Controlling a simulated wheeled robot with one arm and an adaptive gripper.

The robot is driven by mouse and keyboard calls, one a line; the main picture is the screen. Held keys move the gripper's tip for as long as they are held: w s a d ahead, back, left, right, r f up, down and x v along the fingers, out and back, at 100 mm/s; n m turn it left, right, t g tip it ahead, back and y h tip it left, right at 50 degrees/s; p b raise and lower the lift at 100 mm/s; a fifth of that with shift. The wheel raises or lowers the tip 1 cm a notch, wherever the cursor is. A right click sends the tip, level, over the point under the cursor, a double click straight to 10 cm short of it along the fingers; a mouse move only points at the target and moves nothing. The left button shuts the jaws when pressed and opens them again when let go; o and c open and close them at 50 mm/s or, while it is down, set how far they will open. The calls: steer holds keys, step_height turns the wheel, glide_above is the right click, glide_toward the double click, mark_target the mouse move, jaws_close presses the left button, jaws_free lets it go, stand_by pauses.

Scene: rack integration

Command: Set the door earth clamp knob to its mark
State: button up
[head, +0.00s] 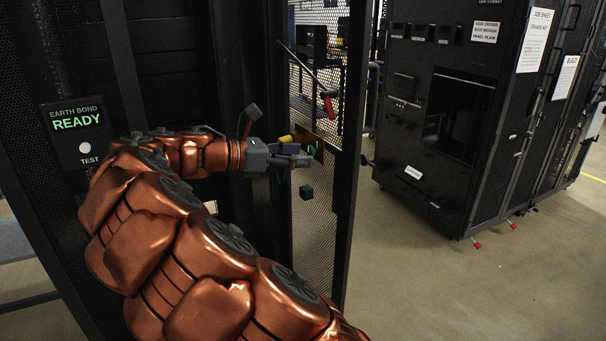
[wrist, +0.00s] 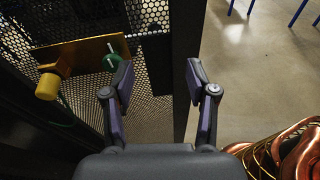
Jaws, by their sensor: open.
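The green knob (wrist: 112,61) with a pale bar sits on a brass plate (wrist: 88,54) on the perforated door (wrist: 150,22). In the wrist view it is just left of my left fingertip; whether they touch I cannot tell. A yellow cylinder (wrist: 48,87) with a green cable is at the plate's left end. My gripper (wrist: 158,80) is open, with nothing between its fingers; the door's edge frame lies behind the gap. In the head view my gripper (head: 306,156) is at the door, partly hiding the green knob (head: 313,149). I cannot make out the mark.
An earth bond panel (head: 77,129) reads READY, with a TEST button, on the rack at left. A black cabinet (head: 450,110) stands at right. Open floor (head: 450,290) lies between the door and the cabinet. The door's edge post (head: 350,150) is close beside my gripper.

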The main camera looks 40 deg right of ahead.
mark_target(309, 151)
steer(key=w+f+n+h+b, duration=0.3)
steer(key=w+f+n, duration=0.1)
steer(key=w, duration=0.3)
steer(key=shift+t, duration=0.3)
steer(key=shift+x, duration=3.8)
steer(key=shift+r, duration=0.15)
steer(key=shift+c, duration=0.4)
jaws_close()
